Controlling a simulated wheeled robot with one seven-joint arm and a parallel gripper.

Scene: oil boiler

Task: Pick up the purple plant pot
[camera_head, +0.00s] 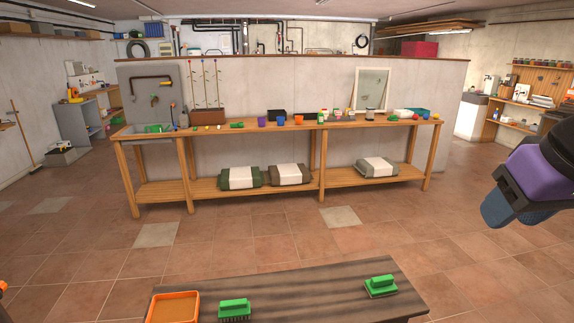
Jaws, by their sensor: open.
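The purple plant pot (262,122) looks small and stands on top of the long wooden bench (345,124) against the low wall, left of the bench's middle. My gripper (508,212) is at the right edge, close to the camera and far from the pots. It is open, with nothing seen in it; the gap between its fingers is hard to make out.
A dark wooden table (300,290) in the foreground holds an orange tray (172,308) and two green brushes (234,308). Open tiled floor lies between it and the bench. Wrapped bags (240,177) lie on the bench's lower shelf. A planter (208,117) stands left on the bench.

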